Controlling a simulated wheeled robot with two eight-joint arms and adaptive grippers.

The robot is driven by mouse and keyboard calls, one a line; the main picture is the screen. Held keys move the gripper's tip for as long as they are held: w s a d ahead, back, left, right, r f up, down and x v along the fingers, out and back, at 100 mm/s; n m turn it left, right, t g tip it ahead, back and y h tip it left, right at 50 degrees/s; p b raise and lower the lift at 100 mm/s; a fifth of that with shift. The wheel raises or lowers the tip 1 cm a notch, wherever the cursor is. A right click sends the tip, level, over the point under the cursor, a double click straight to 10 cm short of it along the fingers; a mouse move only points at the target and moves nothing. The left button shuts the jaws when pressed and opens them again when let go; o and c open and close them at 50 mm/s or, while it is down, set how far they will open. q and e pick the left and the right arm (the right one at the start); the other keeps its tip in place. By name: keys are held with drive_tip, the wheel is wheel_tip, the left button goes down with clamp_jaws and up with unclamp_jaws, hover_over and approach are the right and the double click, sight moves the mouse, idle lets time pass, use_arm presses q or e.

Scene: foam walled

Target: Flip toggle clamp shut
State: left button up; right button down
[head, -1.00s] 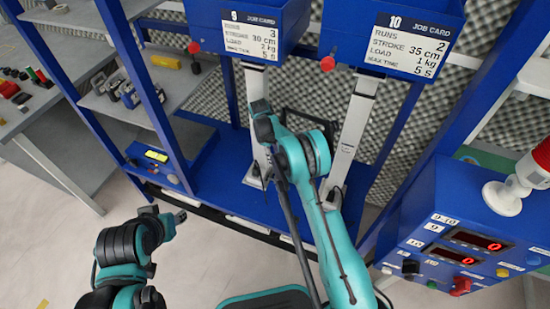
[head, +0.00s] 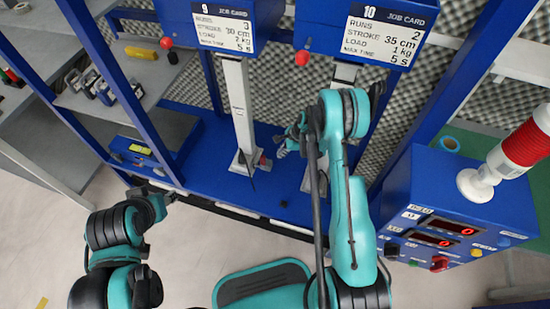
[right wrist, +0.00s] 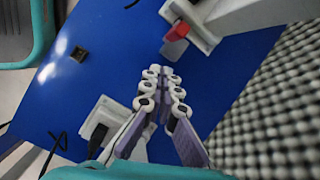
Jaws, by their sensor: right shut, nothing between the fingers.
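A toggle clamp with a red tip (head: 265,162) sits at the foot of the pale post under job card 9. It also shows in the right wrist view (right wrist: 177,31), at the top, beside the post's light base plate. My right gripper (head: 283,151) is a little right of that clamp, above the blue deck. In the right wrist view its fingers (right wrist: 164,72) are together and empty, pointing toward the clamp, with a gap of blue deck between. My left gripper (head: 172,197) is low at the left, away from the posts; its finger opening is too small to judge.
A second pale post under job card 10 (head: 385,34) is partly hidden by my right arm. A blue control box (head: 450,195) with red displays and a red-white beacon (head: 525,145) stands right. Grey foam lines the back. Blue deck (head: 210,165) left of post 9 is bare.

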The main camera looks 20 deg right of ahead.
sight(263, 163)
wheel_tip(263, 163, down, 8)
drive_tip(key=w+a+m+b, duration=0.1)
drive_tip(key=a+m+b, duration=0.2)
drive_tip(key=m, duration=0.2)
drive_tip(key=shift+w+t+y+b, duration=0.2)
drive_tip(key=shift+t+y+b, duration=0.1)
drive_tip(key=shift+t, duration=0.1)
drive_tip(key=shift+w+a+r+g+h, duration=0.35)
drive_tip(key=shift+a+g+h, duration=0.1)
drive_tip(key=shift+h, duration=0.15)
drive_tip(key=shift+w+a+r+g+h, duration=0.25)
drive_tip(key=shift+w+a+g+h, duration=0.15)
drive_tip(key=shift+h, duration=0.2)
drive_tip(key=shift+s, duration=0.1)
